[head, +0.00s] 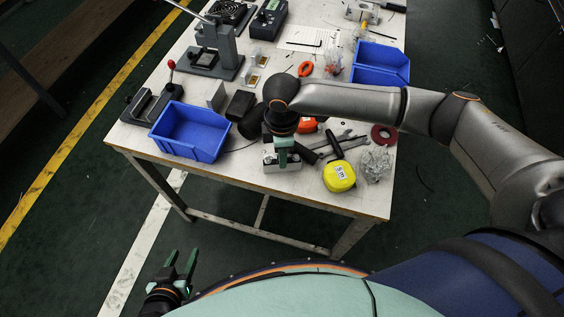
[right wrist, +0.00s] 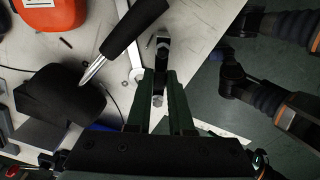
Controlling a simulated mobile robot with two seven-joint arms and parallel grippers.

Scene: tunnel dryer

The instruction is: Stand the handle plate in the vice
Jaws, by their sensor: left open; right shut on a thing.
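My right gripper (head: 284,149) points down near the table's front edge, shut on a small metal piece with a dark upper part, which I take for the handle plate (head: 271,161). In the right wrist view the piece (right wrist: 159,86) shows between the fingers as a dark, narrow shape with bright round metal parts. The fingers cover much of it, and I cannot tell whether it touches the table. What looks like the vice (head: 147,107), grey with a red-knobbed lever, stands at the table's left edge. My left gripper (head: 181,265) is open and empty, low beyond the table front.
A blue bin (head: 190,132) stands between the vice and my right gripper, with dark blocks (head: 240,105) beside it. A yellow tape measure (head: 339,176), wrenches (head: 347,142) and a red tape roll (head: 384,134) lie right. A press (head: 213,50) and another blue bin (head: 381,64) stand farther back.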

